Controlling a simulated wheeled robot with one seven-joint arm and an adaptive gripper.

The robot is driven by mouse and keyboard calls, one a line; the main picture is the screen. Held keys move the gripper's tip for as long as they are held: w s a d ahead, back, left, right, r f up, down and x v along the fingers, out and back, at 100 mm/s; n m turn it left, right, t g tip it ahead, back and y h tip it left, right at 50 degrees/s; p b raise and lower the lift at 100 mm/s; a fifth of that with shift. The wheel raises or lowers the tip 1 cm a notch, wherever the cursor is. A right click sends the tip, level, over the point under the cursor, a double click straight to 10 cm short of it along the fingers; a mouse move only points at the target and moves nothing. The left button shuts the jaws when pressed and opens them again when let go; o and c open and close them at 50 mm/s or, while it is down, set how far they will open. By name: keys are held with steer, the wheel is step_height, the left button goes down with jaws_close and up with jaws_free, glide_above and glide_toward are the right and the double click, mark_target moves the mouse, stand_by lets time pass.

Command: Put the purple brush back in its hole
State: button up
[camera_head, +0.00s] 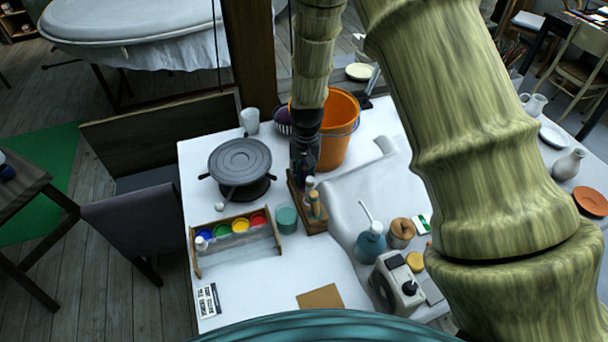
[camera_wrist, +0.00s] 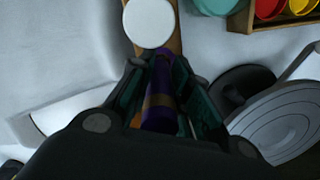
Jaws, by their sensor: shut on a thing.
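The purple brush (camera_wrist: 160,95) shows in the wrist view between the fingers of my gripper (camera_wrist: 160,72); it has a brownish band. My gripper is shut on it. In the head view my gripper (camera_head: 303,165) points down at the back end of the wooden brush holder (camera_head: 314,226). Other handles (camera_head: 315,203) stand in the holder, one with a round white top (camera_wrist: 148,22) just ahead of the fingers in the wrist view. The brush's lower end and its hole are hidden, so I cannot tell whether the brush is in the hole.
An orange bucket (camera_head: 338,130) stands close behind my gripper. A dark grey turntable (camera_head: 240,160) is to the left. A paint rack (camera_head: 236,245) and a teal cup (camera_head: 287,219) stand at the front left. A blue bottle (camera_head: 369,247) is to the right of the holder.

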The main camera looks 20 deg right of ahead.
steer(key=shift+f, duration=0.25)
steer(key=o, duration=0.9)
steer(key=shift+r, duration=0.1)
steer(key=r, duration=1.1)
steer(key=shift+w+d+r, duration=0.25)
steer(key=shift+w+r, duration=0.1)
steer(key=shift+w, duration=0.05)
